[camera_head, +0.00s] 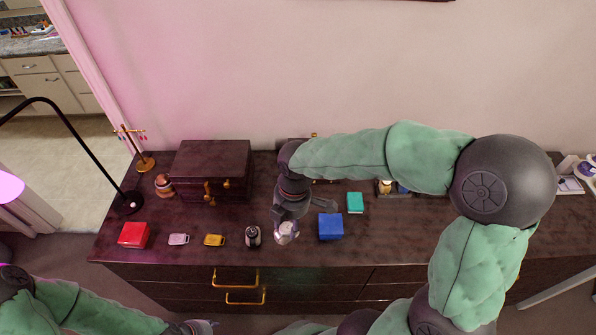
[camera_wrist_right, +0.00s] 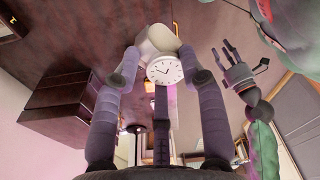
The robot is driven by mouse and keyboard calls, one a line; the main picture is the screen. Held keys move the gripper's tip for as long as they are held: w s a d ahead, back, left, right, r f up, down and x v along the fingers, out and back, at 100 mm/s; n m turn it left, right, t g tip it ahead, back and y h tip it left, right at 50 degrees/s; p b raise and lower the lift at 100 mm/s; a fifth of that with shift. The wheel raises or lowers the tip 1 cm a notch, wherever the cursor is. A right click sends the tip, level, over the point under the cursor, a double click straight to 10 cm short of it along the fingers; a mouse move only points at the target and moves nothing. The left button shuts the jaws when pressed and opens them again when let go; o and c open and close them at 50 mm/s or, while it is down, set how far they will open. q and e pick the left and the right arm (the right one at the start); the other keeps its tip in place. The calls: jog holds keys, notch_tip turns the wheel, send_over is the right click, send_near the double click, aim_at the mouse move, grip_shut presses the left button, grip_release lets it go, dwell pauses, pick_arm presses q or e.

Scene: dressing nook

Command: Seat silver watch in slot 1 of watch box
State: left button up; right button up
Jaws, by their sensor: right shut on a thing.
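My right gripper (camera_head: 287,228) is shut on the silver watch (camera_head: 286,233), low over the front of the dresser. In the right wrist view the watch (camera_wrist_right: 165,71) has a round white dial and a pale cushion-like body, between the two fingers. My left gripper (camera_head: 200,326) is at the bottom edge, partly cut off; in the right wrist view it (camera_wrist_right: 243,70) appears with fingers apart and nothing between them. I cannot make out the watch box or its slot 1 for certain; my right arm covers part of the dresser's back.
The dresser top (camera_head: 150,212) carries a dark chest (camera_head: 210,165), a red box (camera_head: 134,235), a pink item (camera_head: 179,239), a yellow item (camera_head: 214,240), a dark watch-like item (camera_head: 253,236), a blue box (camera_head: 331,227) and a teal box (camera_head: 355,202). A lamp (camera_head: 126,202) stands left.

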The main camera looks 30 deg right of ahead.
jog(key=w+d+m+h+p, duration=0.1)
jog(key=w+d+m+p, duration=0.5)
jog(key=m, duration=0.7)
jog(key=w+d+m+h+p, duration=0.1)
jog(key=w+d+m+p, duration=0.3)
jog(key=w+m, duration=0.6)
jog(key=w+d+f, duration=0.2)
jog(key=w+f, duration=0.1)
jog(key=w+d+f+m, duration=0.1)
jog(key=w+d+f, duration=0.2)
jog(key=f, duration=0.1)
jog(key=w+d+f+m+b, duration=0.1)
jog(key=w+d+f, duration=0.2)
jog(key=shift+w+d+f+t, duration=0.25)
jog(key=shift+w+f+t, duration=0.05)
jog(key=shift+f+t, duration=0.1)
notch_tip(320, 180, down, 3)
jog(key=shift+w+f, duration=0.1)
